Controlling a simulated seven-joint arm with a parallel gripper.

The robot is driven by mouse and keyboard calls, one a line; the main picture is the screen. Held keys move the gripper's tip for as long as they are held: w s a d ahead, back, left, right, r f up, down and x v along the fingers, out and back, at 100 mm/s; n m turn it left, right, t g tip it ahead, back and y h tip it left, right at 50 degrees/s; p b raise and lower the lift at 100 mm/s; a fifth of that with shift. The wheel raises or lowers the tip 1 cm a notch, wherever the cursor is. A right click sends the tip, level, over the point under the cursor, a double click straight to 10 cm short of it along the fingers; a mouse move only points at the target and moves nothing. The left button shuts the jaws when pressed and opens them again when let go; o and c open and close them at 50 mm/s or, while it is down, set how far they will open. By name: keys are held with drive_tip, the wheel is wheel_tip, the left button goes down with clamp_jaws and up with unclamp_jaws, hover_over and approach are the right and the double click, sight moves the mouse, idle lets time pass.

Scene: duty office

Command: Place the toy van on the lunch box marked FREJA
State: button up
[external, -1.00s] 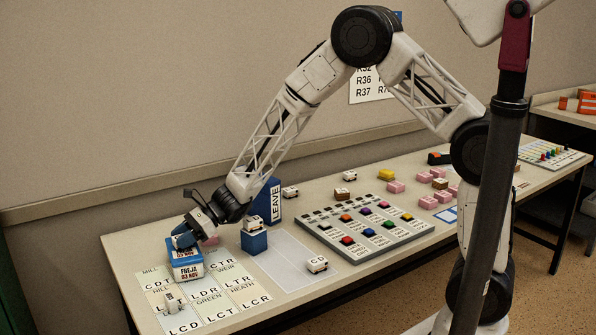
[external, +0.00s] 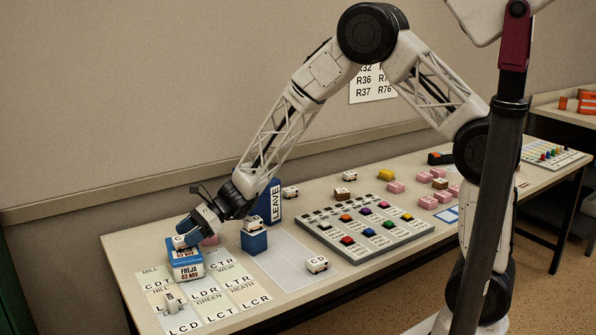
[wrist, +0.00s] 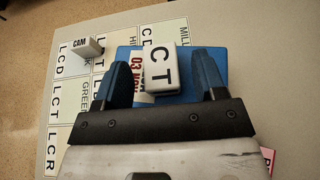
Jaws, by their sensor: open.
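The blue lunch box marked FREJA (external: 187,272) stands at the left of the desk. A white toy van (external: 179,242) sits on its lid; in the wrist view the van (wrist: 162,74) shows the letters C T on its roof, with the blue lunch box (wrist: 191,62) beneath it. My gripper (external: 190,229) is open above the lid. In the wrist view its blue fingers (wrist: 164,84) stand on either side of the van, with gaps between them and it.
Lettered cards (external: 208,293) lie in front of the box, with a small white block marked CAM (wrist: 88,47) on them. Another van stands on a blue block (external: 254,242) to the right, by the blue LEAVE wedge (external: 273,203). A button panel (external: 365,228) lies farther right.

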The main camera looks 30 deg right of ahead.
drive_tip(key=v, duration=1)
idle(0.4)
idle(0.4)
drive_tip(key=s+d+r+n+h, duration=0.3)
drive_tip(key=s+d+r+n, duration=0.3)
drive_tip(key=d, duration=0.3)
drive_tip(key=s+d+r+n+h, duration=0.2)
drive_tip(key=s+d+r+n, duration=0.1)
drive_tip(key=s+d+r, duration=0.45)
drive_tip(key=s+d+r+n+t+h, duration=0.1)
drive_tip(key=s+d+n+h, duration=0.3)
drive_tip(key=s+d, duration=0.6)
drive_tip(key=s+d+r+n+t+h, duration=0.1)
drive_tip(key=s+d+r+n+h, duration=0.3)
drive_tip(key=s+d, duration=0.6)
drive_tip(key=d, duration=0.2)
drive_tip(key=shift+d+n+t+h, duration=0.3)
drive_tip(key=shift+d+n, duration=0.1)
